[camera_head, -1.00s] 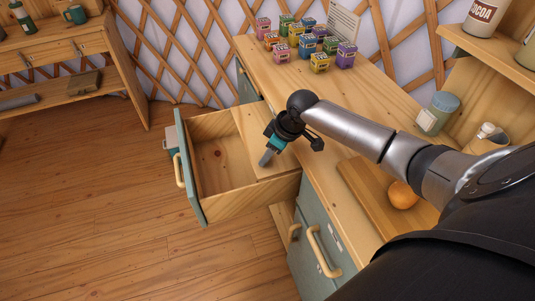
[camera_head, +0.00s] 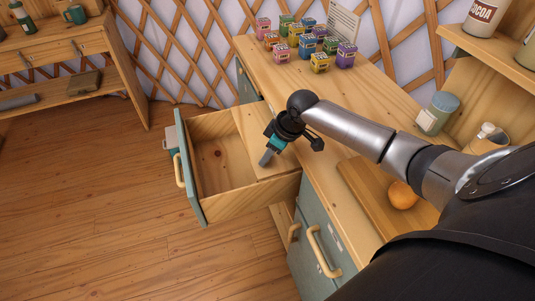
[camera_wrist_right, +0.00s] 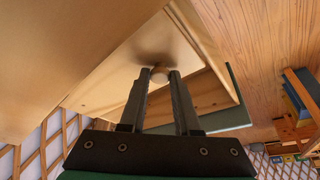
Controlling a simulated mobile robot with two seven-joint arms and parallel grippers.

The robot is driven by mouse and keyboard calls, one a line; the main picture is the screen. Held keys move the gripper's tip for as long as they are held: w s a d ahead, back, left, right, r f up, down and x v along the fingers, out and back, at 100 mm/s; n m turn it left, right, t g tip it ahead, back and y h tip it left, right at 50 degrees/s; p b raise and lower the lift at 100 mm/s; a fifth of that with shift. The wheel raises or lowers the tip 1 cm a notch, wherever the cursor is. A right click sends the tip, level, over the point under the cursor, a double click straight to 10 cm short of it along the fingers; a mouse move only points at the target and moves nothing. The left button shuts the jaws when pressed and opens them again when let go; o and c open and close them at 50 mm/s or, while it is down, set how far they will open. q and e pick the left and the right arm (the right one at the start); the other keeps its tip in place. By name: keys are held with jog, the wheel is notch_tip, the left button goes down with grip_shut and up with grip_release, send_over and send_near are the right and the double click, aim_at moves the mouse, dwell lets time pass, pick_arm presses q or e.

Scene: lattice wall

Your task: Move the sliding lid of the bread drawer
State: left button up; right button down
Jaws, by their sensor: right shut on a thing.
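The bread drawer (camera_head: 224,207) stands pulled out from the counter, with a teal front and a pale handle (camera_head: 179,170). Its sliding wooden lid (camera_head: 249,128) covers the part of the drawer nearer the counter; the part nearer the front is open and looks empty. My right gripper (camera_head: 266,158) is over the lid, pointing down. In the right wrist view the fingers (camera_wrist_right: 159,76) are shut on a small round knob (camera_wrist_right: 159,73) on the lid. In the head view the gripper hides the knob. My left gripper is not in view.
Several colourful small boxes (camera_head: 320,63) stand on the counter (camera_head: 290,85). A cutting board (camera_head: 366,190) with an orange (camera_head: 402,194) lies beneath my right arm. A jar (camera_head: 438,113) stands near the shelf. The floor (camera_head: 90,200) left of the drawer is clear.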

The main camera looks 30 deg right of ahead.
jog(key=shift+a, duration=0.1)
dwell(0.3)
jog(key=w+a+p, duration=0.3)
jog(key=a+p, duration=0.2)
jog(key=a, duration=1)
jog(key=shift+w+p, duration=0.3)
jog(key=c, duration=0.6)
grip_release()
jog(key=shift+d, duration=0.1)
jog(key=shift+c, duration=0.2)
jog(key=shift+r, duration=0.1)
jog(key=p+v, duration=0.3)
jog(key=v, duration=1.2)
jog(key=shift+p, duration=0.4)
